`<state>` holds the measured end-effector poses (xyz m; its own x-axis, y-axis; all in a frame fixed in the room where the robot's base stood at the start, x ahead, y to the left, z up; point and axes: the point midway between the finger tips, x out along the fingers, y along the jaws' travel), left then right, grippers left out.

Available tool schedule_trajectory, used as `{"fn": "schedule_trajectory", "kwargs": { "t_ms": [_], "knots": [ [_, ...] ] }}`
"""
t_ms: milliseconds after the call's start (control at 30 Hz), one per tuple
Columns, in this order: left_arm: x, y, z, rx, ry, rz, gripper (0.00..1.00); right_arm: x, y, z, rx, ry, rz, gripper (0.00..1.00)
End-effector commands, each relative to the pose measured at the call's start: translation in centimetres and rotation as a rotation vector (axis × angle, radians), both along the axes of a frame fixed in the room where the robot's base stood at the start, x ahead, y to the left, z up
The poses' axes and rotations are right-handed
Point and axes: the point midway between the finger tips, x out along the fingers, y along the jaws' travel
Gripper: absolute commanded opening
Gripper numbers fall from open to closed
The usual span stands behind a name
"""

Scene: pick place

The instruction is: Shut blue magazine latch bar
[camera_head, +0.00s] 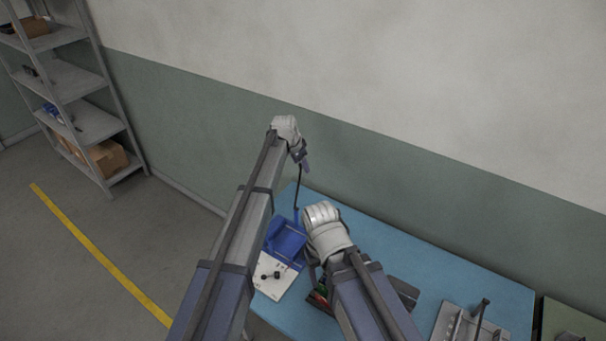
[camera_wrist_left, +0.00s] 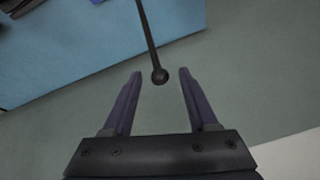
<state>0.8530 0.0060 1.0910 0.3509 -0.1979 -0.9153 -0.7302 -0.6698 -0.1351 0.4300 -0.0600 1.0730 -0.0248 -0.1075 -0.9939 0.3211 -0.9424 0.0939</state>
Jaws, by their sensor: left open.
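My left gripper (camera_head: 304,163) is at the bar's upper end. In the left wrist view the bar (camera_wrist_left: 148,35) ends in a round dark knob (camera_wrist_left: 159,76). The knob appears between the open fingertips of my left gripper (camera_wrist_left: 160,72), with a gap on each side. My right gripper is mostly hidden below its white wrist.
A white plate (camera_head: 275,278) with small dark parts lies in front of the magazine. A grey fixture (camera_head: 470,324) with an upright dark handle stands at the table's right. The wall is close behind the table (camera_head: 400,254). A shelf (camera_head: 75,85) stands far left.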

Motion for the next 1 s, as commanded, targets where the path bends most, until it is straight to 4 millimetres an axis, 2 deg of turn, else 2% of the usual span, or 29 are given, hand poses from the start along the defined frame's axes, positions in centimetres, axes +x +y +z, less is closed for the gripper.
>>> {"fn": "schedule_trajectory", "kwargs": {
  "t_ms": [33,300,700,1000],
  "knots": [
    [0.4,-0.2,-1.3,0.000,0.000,0.000,0.59,0.0,0.0,-1.3,0.000,0.000,0.002,0.67],
    [1.5,-0.8,-4.3,0.000,0.000,0.000,0.59,0.0,0.0,-4.3,-0.001,0.000,0.007,0.67],
    [1.8,-1.0,-4.6,0.000,0.000,0.000,0.58,0.0,0.0,-4.6,-0.001,0.000,0.007,0.67],
    [1.8,-1.0,-4.6,0.000,0.000,0.000,0.24,0.0,0.0,-4.6,-0.001,0.000,0.007,0.67]
  ]
}}
